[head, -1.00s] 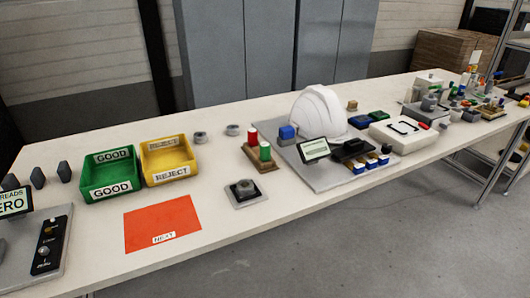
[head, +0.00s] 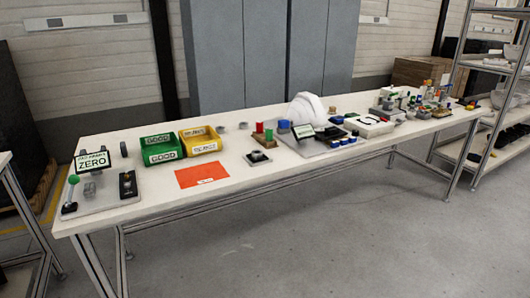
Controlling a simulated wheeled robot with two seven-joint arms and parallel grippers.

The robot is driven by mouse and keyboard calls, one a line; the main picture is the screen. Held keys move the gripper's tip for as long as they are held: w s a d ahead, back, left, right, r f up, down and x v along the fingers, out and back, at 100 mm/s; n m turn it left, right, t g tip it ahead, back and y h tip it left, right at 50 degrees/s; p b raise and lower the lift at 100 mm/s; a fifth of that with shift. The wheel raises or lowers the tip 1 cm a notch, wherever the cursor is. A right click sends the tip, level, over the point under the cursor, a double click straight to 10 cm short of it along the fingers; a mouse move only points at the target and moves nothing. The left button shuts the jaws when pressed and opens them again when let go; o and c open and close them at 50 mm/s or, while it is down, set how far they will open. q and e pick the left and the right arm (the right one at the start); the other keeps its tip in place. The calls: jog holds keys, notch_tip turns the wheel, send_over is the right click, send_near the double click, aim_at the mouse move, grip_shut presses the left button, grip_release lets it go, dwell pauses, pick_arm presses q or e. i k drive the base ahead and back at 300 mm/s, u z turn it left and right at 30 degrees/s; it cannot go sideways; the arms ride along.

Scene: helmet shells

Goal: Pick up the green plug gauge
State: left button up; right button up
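A small green cylinder (head: 268,134), which looks like the green plug gauge, stands upright near the middle of the long table. A red cylinder (head: 259,127) stands beside it, just to its left. Both appear to stand in a low brown holder (head: 265,142), too small here to see in detail. Neither of my grippers is in view.
The table (head: 235,180) has a bare strip along its front. A green GOOD bin (head: 162,152), a yellow REJECT bin (head: 201,147) and an orange NEXT mat (head: 202,174) lie to the left. A white helmet shell (head: 306,109) stands to the right. Open floor (head: 300,230) lies in front.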

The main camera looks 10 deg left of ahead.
aim_at(268, 131)
jog(key=z, duration=0.95)
jog(key=i, duration=1.25)
jog(key=u, duration=0.4)
